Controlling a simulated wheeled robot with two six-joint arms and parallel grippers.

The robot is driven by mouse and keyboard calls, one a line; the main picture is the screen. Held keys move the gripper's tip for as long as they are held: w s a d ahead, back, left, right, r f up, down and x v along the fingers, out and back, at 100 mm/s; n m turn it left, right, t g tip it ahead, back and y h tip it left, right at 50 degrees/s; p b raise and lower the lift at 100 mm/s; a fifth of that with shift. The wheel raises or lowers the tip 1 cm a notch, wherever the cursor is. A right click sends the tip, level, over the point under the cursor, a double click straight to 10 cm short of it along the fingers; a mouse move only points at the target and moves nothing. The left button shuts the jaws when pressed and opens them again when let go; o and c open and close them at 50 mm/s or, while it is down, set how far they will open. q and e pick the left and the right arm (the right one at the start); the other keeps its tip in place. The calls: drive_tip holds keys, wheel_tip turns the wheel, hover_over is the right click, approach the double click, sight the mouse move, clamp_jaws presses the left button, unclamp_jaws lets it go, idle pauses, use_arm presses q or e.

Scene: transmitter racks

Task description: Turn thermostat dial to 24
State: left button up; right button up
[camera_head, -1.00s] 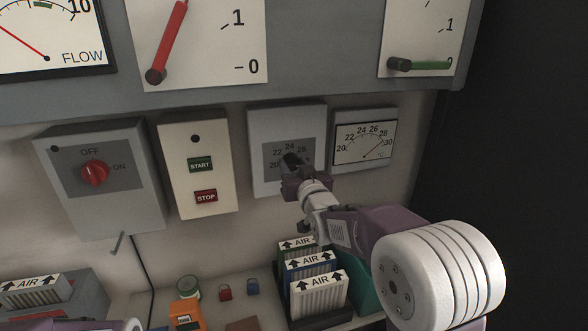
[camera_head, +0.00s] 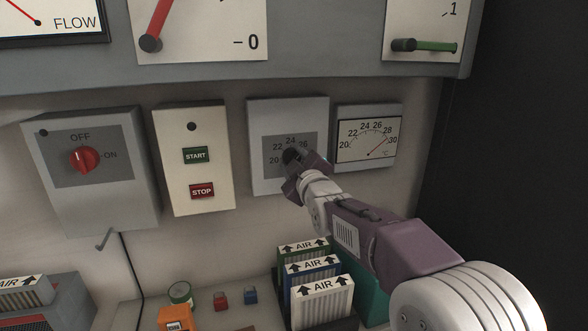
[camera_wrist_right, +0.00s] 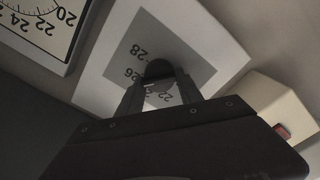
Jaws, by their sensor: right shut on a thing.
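The thermostat is a pale grey wall box (camera_head: 264,121) with a darker panel and printed numbers including 20, 22, 24 and 26. Its black dial (camera_head: 290,155) is partly hidden by my right gripper (camera_head: 296,172). In the right wrist view the gripper (camera_wrist_right: 160,92) is shut on the dial (camera_wrist_right: 158,69), one finger on each side. The dial's pointer position cannot be told. The temperature gauge (camera_head: 368,139) right of the thermostat has its needle between 28 and 30. My left gripper is not in view.
A START/STOP box (camera_head: 194,128) and a red-knobbed OFF/ON switch box (camera_head: 115,197) hang to the left. AIR filters (camera_head: 322,306) stand upright below my right arm. A grey panel with gauges overhangs above.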

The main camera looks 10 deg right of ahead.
drive_tip(key=shift+a+f+n+b, duration=0.15)
drive_tip(key=shift+n+b, duration=0.8)
drive_tip(key=shift+n, duration=0.95)
drive_tip(key=shift+d+f+n+b, duration=0.15)
drive_tip(key=shift+n+b, duration=0.75)
drive_tip(key=shift+n, duration=1)
drive_tip(key=shift+a, duration=0.1)
drive_tip(key=o, duration=1.3)
drive_tip(key=shift+o, duration=0.2)
drive_tip(key=shift+r, duration=0.1)
drive_tip(key=s+b, duration=0.1)
drive_tip(key=s, duration=0.8)
drive_tip(key=shift+b, duration=0.4)
